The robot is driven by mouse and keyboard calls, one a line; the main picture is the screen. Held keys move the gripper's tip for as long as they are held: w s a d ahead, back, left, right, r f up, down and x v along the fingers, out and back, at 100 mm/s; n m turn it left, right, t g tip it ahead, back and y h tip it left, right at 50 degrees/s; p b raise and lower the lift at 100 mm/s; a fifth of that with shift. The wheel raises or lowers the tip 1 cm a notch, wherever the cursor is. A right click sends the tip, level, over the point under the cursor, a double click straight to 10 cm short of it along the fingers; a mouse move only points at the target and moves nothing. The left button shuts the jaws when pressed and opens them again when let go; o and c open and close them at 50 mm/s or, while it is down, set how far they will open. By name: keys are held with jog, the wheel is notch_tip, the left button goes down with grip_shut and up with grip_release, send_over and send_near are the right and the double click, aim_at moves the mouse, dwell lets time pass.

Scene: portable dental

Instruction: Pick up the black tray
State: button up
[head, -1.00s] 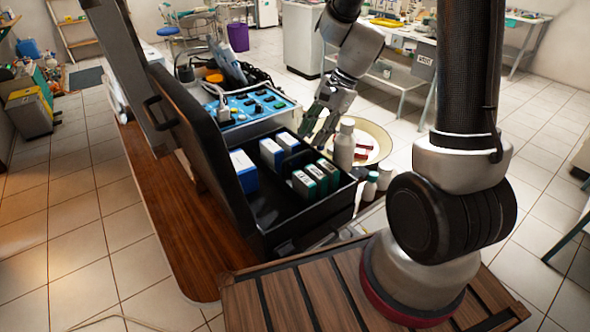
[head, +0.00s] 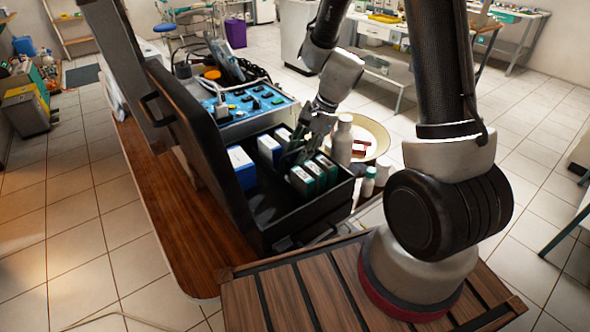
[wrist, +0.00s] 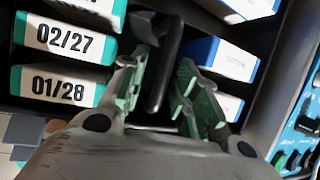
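The black tray (head: 268,207) sits in the open black case and holds several small boxes. A dark upright bar (wrist: 160,85), which looks like the tray's middle divider or handle, shows in the wrist view. My gripper (head: 303,152) is down at the tray, among the boxes. In the wrist view my gripper (wrist: 163,72) has its green-padded fingers apart, one on each side of the bar. A gap shows beside the bar. The fingertips' depth along the bar is hard to tell.
Green-and-white boxes (wrist: 62,86) lie left of the fingers and blue-and-white boxes (wrist: 221,58) lie right, both close. A white bottle (head: 342,142) stands right of the tray. A blue control panel (head: 250,105) is behind it. The raised case lid (head: 190,110) stands left.

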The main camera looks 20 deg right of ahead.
grip_shut()
